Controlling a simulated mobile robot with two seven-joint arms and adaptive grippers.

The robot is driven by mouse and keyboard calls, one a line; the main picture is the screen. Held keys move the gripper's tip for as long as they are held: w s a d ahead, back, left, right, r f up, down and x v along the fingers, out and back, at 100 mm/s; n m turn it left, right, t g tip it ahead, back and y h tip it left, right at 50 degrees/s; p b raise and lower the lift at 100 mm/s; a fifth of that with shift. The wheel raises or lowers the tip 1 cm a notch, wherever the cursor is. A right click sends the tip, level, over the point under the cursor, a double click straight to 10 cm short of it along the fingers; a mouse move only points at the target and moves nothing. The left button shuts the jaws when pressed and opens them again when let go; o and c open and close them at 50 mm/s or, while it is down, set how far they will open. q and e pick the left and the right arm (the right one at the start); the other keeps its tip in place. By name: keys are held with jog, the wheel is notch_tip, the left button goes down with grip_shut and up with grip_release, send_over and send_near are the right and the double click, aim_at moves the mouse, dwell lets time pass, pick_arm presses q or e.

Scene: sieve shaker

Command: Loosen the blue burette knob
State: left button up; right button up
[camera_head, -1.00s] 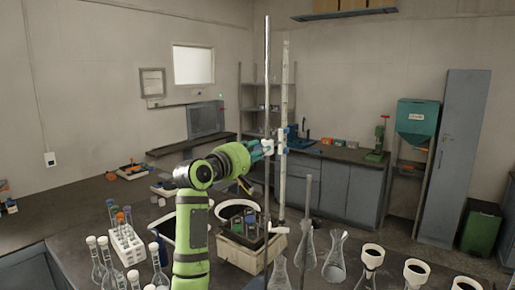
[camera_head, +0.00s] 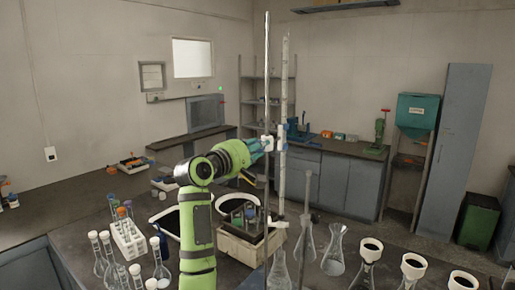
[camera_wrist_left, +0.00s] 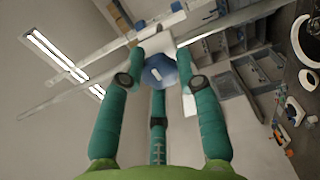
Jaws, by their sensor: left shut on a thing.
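The blue burette knob (camera_wrist_left: 158,72) sits between the fingers of my left gripper (camera_wrist_left: 160,68) in the left wrist view, in front of a white clamp body. The teal fingers close on it from the sides, with a third finger below. In the head view, my left gripper (camera_head: 263,145) reaches to the clamp on the metal stand rod (camera_head: 267,75). The clear burette (camera_head: 284,90) stands upright just right of the rod. The knob is largely hidden by the fingers in the head view. My right gripper is not in view.
Several flasks (camera_head: 333,255) stand at the front right, some with black-and-white tops. A white test tube rack (camera_head: 128,240) stands at the left. A box with dark bottles (camera_head: 240,247) sits below my left arm. Counters and a tall grey locker (camera_head: 455,150) line the back.

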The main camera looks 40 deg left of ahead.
pick_arm(q)
jog(key=o, duration=1.2)
jog(key=shift+s+a+r, duration=0.1)
jog(key=shift+a+r, duration=0.05)
jog(key=shift+a, duration=0.05)
jog(key=shift+c, duration=0.2)
jog(key=shift+a, duration=0.15)
jog(key=shift+f, duration=0.2)
jog(key=s+d, duration=0.1)
jog(key=s, duration=1.1)
jog(key=shift+d, duration=0.15)
